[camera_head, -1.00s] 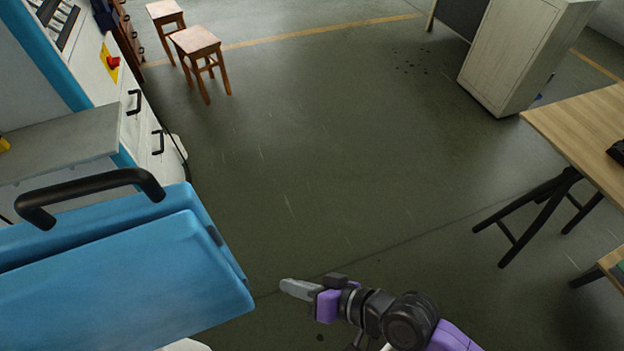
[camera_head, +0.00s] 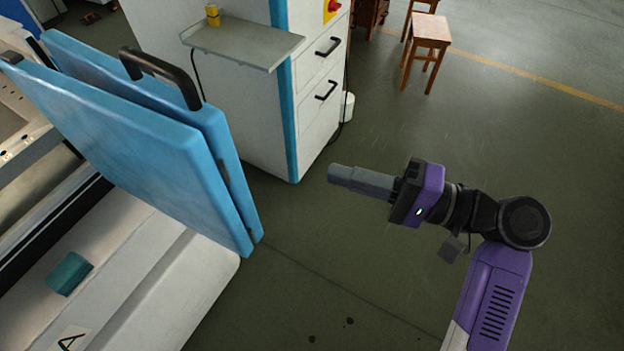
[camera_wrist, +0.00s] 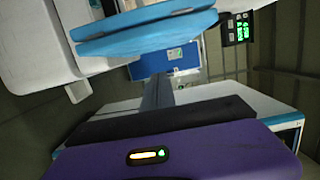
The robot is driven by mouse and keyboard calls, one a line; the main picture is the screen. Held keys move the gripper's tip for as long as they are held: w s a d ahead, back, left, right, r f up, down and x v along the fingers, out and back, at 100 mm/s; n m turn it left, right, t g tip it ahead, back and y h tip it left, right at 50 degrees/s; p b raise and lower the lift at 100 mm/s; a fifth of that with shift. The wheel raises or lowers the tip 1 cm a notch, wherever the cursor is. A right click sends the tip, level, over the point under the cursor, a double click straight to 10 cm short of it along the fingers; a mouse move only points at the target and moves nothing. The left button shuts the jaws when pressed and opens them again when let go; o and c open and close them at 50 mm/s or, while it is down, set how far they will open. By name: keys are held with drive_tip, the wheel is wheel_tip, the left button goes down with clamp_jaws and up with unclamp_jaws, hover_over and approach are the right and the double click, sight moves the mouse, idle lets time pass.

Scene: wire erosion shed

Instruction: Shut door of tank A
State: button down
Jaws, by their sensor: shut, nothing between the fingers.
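The blue door (camera_head: 130,135) of the tank stands open at the left in the head view, made of two thick panels side by side. A black bar handle (camera_head: 165,72) is on its upper edge. The tank's white body (camera_head: 160,270) carries a label A (camera_head: 70,340), and part of its interior shows behind the door. My gripper (camera_head: 332,173) is shut and empty, over the floor to the right of the door and apart from it.
A white cabinet (camera_head: 315,110) with black handles and a grey shelf (camera_head: 245,42) stands behind the door. A wooden stool (camera_head: 428,40) is at the back. The floor (camera_head: 350,270) around my gripper is clear. A small teal block (camera_head: 68,273) sits on the white body.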

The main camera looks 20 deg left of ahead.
drive_tip(key=s+a+p, duration=0.2)
drive_tip(key=s+a, duration=0.3)
drive_tip(key=a, duration=0.5)
drive_tip(key=shift+a+p, duration=0.15)
drive_tip(key=shift+p, duration=0.25)
drive_tip(key=shift+s+r, duration=0.1)
drive_tip(key=shift+s, duration=0.05)
